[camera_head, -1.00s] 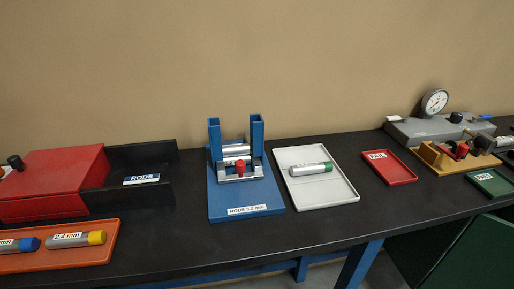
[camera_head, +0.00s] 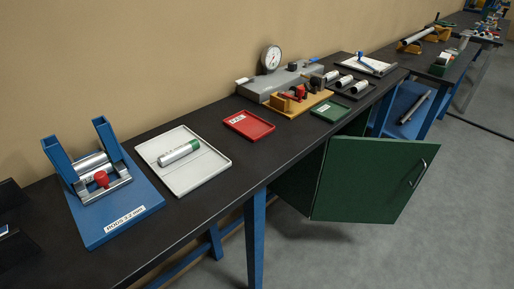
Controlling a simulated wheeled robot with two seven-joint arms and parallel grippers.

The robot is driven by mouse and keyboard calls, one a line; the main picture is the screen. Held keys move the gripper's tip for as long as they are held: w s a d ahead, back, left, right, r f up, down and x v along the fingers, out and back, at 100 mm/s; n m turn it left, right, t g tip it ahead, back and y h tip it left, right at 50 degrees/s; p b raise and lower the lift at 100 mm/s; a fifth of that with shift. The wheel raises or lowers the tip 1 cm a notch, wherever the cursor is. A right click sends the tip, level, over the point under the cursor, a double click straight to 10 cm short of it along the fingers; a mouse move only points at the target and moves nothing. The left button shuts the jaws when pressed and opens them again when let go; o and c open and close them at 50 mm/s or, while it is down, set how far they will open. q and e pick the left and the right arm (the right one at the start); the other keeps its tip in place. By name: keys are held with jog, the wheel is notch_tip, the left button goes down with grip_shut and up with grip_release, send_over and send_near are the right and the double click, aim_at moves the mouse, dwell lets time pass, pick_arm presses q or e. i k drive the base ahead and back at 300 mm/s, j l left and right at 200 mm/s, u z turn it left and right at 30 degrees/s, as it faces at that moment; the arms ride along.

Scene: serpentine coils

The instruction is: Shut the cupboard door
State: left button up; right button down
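The cupboard door (camera_head: 372,181) is a dark green panel with a metal bar handle (camera_head: 418,172) near its right edge. It stands open, swung out from the green cupboard (camera_head: 297,184) under the black bench. The dark interior is mostly hidden behind the door and bench. Neither of my grippers is in view.
The black bench (camera_head: 212,203) runs from lower left to upper right, on blue legs (camera_head: 254,240). A white tray (camera_head: 204,175), red tray (camera_head: 249,124) and dial gauge stand (camera_head: 282,80) rest on it. The grey floor (camera_head: 440,235) before the door is clear.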

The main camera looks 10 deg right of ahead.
aim_at(362, 180)
jog(key=l+z, duration=0.1)
jog(key=z, duration=1.15)
